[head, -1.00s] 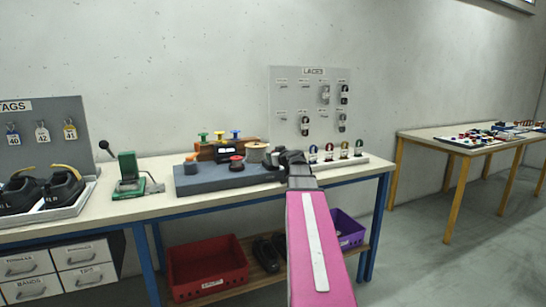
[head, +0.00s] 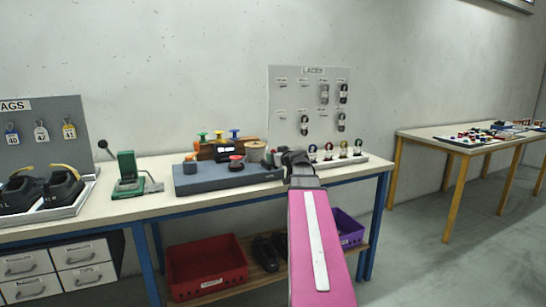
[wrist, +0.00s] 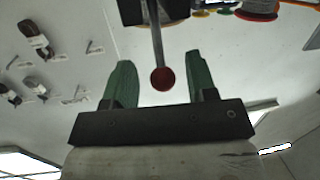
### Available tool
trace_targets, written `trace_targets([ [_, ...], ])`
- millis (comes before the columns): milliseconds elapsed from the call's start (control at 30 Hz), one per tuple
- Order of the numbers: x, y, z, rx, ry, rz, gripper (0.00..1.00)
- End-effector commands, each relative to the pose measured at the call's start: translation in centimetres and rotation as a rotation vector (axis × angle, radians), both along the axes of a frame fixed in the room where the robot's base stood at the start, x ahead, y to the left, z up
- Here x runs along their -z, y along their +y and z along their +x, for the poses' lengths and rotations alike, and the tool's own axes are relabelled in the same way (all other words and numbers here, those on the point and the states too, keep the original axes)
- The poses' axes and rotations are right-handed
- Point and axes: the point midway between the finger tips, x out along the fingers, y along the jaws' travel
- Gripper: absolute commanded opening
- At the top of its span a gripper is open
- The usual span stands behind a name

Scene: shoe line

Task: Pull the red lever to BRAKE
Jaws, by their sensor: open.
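The red lever shows in the wrist view as a red ball knob (wrist: 162,79) on a thin grey rod that comes out of a dark block (wrist: 155,10). My gripper (wrist: 157,62) is open, with one green finger on each side of the knob and rod. Gaps show between the knob and both fingers, so it is not gripped. In the head view my gripper (head: 297,160) is a dark shape at the right part of the bench, and the lever is not distinguishable there. No BRAKE marking is readable.
The bench (head: 155,205) holds a grey-blue block with spools (head: 225,180), a green press (head: 128,172) and a shoe tray (head: 50,213). A LACES board (head: 290,95) stands behind my gripper. A red bin (head: 207,268) sits below.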

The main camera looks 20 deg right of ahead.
Motion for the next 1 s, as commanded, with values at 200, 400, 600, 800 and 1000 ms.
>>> trace_targets([
  [200,-0.5,-0.7,-4.6,0.001,0.0,0.0,0.52],
  [400,-0.9,-1.2,-7.3,0.0,0.0,0.0,0.52],
  [600,-1.1,-1.5,-8.3,-0.001,0.0,0.0,0.52],
  [800,-1.1,-1.5,-8.3,-0.001,0.0,0.0,0.52],
  [1000,-1.1,-1.5,-8.3,-0.001,0.0,0.0,0.52],
])
